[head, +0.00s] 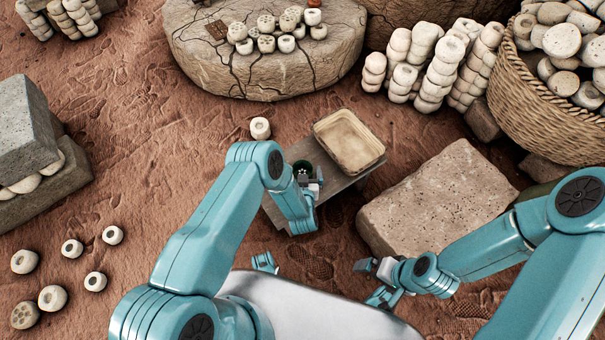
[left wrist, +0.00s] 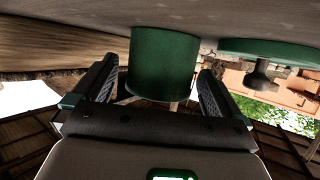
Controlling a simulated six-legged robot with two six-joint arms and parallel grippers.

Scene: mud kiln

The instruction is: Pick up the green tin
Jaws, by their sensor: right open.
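The green tin (head: 302,166) stands on the grey slab table, left of the tray; in the head view my left gripper (head: 307,182) partly hides it. It also shows in the left wrist view (left wrist: 165,65), which looks upside down. There the left gripper's (left wrist: 158,90) two fingers lie either side of the tin, with a visible gap at each side, so the gripper is open. A flat green lid-like piece with a knob (left wrist: 265,62) lies beside the tin in the wrist view. My right gripper (head: 374,267) is open and empty, in front of the stone block.
A shallow tan tray (head: 350,141) sits on the grey slab (head: 341,195). A large stone block (head: 435,200) stands to the right. A white bead (head: 260,128) lies just behind the slab. A round stone table (head: 265,70) and wicker basket (head: 545,110) are further back.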

